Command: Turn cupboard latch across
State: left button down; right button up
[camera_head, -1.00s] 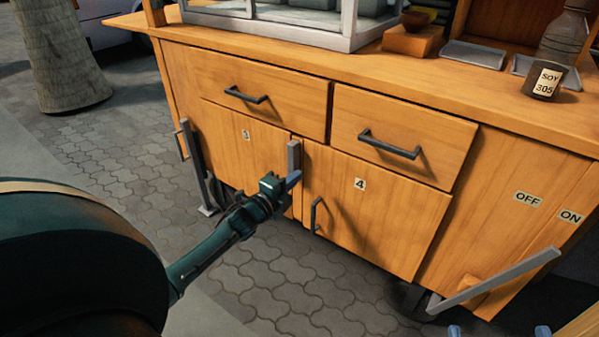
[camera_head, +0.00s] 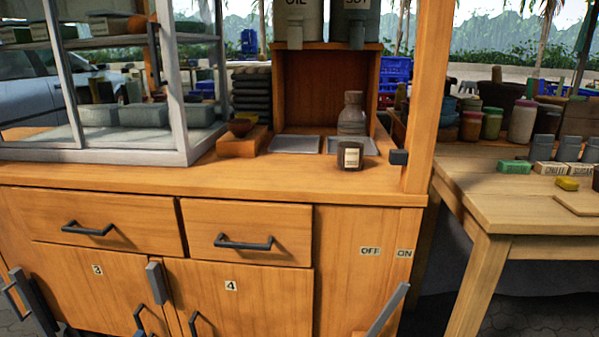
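The cupboard latch (camera_head: 157,283) is a short grey bar at the top of the seam between door 3 (camera_head: 90,290) and door 4 (camera_head: 238,295). It stands upright, nearly in line with the seam, and is not across it. Both doors look shut. Door handles (camera_head: 194,322) show low in the picture.
Two drawers with dark handles (camera_head: 243,242) sit above the doors. A grey lever (camera_head: 387,312) slants below the OFF and ON labels (camera_head: 370,251). The counter holds a glass case (camera_head: 110,155) and a bottle (camera_head: 351,115). A wooden table (camera_head: 490,205) stands right.

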aim_at(152, 271)
jog(key=k+j, duration=0.1)
jog(key=k, duration=0.8)
